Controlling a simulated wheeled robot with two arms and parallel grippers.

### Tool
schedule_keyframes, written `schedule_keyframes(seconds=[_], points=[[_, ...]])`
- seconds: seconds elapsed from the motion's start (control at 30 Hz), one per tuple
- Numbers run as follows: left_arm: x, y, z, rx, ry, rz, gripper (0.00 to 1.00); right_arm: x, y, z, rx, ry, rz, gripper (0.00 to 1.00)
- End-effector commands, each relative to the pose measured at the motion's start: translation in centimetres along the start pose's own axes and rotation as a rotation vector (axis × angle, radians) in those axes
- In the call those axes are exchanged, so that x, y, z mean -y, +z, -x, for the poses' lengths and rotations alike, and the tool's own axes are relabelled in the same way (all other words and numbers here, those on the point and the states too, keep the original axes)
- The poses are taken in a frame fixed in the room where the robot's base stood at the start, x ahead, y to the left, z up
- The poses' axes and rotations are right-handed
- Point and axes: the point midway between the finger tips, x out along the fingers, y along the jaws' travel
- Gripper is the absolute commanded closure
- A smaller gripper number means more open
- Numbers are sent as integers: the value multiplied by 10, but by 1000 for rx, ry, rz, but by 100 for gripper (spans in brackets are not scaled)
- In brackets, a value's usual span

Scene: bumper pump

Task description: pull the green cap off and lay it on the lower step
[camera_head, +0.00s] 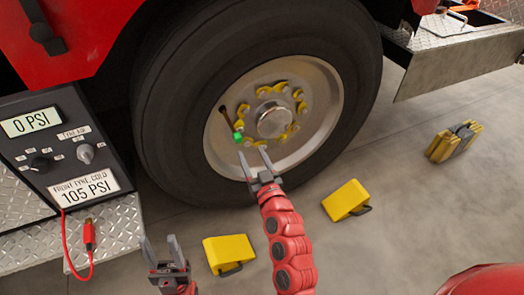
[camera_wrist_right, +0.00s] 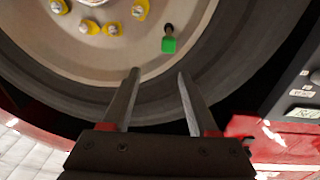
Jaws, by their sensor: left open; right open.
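The green cap (camera_head: 238,137) sits on the end of a dark valve stem (camera_head: 228,120) on the wheel's rim (camera_head: 222,150). In the right wrist view the green cap (camera_wrist_right: 168,45) appears ahead of the fingertips, between their lines. My right gripper (camera_head: 256,158) is open and empty, just below the cap in the head view and apart from it; its fingers also show in the wrist view (camera_wrist_right: 159,74). My left gripper (camera_head: 162,248) is open and empty, low in the head view. The diamond-plate lower step (camera_head: 118,225) is at left, left of my left gripper.
A gauge box (camera_head: 65,145) reading 0 PSI stands at left. Its red hose with a connector (camera_head: 89,235) hangs over the step. Yellow chocks (camera_head: 229,250) (camera_head: 346,200) lie on the floor. A yellow-and-dark object (camera_head: 455,140) lies farther right. The large tyre (camera_head: 165,120) surrounds the rim.

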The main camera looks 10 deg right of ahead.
Motion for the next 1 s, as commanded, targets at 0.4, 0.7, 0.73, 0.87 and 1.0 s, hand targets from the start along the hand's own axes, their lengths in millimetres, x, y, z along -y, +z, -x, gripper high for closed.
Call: schedule_keyframes(seconds=[0.4, 0.7, 0.73, 0.87, 1.0], points=[[-1, 2, 15, 0, 0, 0, 50, 22, 17, 0, 53, -81, 5, 40], [-1, 2, 15, 0, 0, 0, 50, 22, 18, -9, 51, -79, 5, 40], [-1, 2, 15, 0, 0, 0, 50, 22, 18, -12, 50, -78, 5, 40], [-1, 2, 15, 0, 0, 0, 50, 22, 17, -28, 48, -77, 6, 40], [-1, 2, 15, 0, 0, 0, 50, 24, 18, -50, 48, -78, 6, 40]])
